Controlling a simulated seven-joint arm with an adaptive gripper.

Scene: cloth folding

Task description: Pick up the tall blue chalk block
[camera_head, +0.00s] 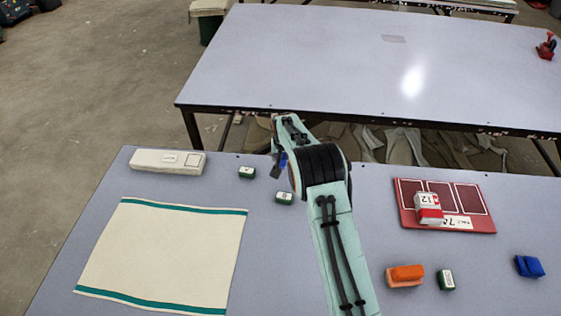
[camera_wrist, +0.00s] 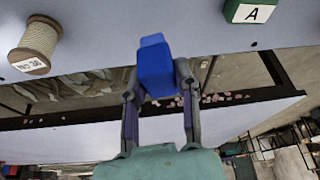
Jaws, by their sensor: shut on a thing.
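A blue block (camera_wrist: 155,68) is between the two fingers of my gripper (camera_wrist: 157,82) in the wrist view, with both fingers pressed against its sides. Its far end sticks out beyond the fingertips. In the head view my gripper (camera_head: 279,165) is at the back edge of the near table, and only a small bit of the blue block (camera_head: 284,157) shows beside it; my arm hides the rest. It appears held above the table surface. Another blue block (camera_head: 529,266) lies at the right of the near table.
Green-and-white blocks (camera_head: 246,172) (camera_head: 284,198) stand near my gripper. A cream cloth with green bands (camera_head: 165,255) and a white box (camera_head: 168,161) are at left.

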